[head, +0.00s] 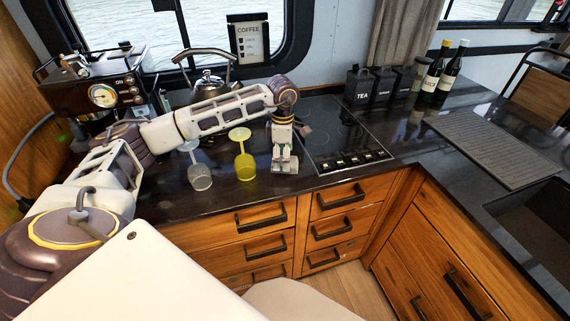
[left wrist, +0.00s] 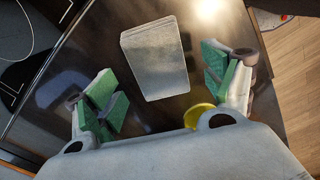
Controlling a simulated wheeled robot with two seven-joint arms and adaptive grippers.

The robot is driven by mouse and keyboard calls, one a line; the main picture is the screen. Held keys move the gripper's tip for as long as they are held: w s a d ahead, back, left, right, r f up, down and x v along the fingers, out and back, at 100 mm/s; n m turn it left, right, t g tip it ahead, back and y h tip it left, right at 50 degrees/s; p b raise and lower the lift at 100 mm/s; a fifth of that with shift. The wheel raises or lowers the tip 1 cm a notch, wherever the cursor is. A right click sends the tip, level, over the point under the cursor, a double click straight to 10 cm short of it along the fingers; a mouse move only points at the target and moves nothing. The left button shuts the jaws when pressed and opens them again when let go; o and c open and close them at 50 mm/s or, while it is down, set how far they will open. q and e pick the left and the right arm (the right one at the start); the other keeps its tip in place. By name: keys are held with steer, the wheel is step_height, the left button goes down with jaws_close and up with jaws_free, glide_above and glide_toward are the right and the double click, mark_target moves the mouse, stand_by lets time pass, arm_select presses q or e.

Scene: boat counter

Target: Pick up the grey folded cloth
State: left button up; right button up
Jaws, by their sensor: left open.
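The grey folded cloth (left wrist: 155,58) lies flat on the dark counter in the left wrist view, as a pale, slightly tapered rectangle. In the head view it (head: 287,168) is partly hidden beneath my left gripper (head: 284,155), near the counter's front edge beside the cooktop. My left gripper, also in the left wrist view (left wrist: 165,85), is open with its green-padded fingers apart. The cloth shows between and beyond the fingers, not gripped. My right gripper is not in view.
A yellow glass (head: 244,165) stands upside down just left of the gripper, with a clear glass (head: 199,176) farther left. The cooktop (head: 340,130) is at the right. A kettle (head: 208,84) and coffee machine (head: 100,88) stand behind the arm. Drawer handles (head: 261,217) project below the counter.

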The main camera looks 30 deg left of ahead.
arm_select(q)
step_height(320, 180, down, 2)
steer(key=shift+f, duration=0.15)
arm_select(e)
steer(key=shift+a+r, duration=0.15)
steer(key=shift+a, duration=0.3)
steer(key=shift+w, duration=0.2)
arm_select(q)
steer(key=c, duration=1.2)
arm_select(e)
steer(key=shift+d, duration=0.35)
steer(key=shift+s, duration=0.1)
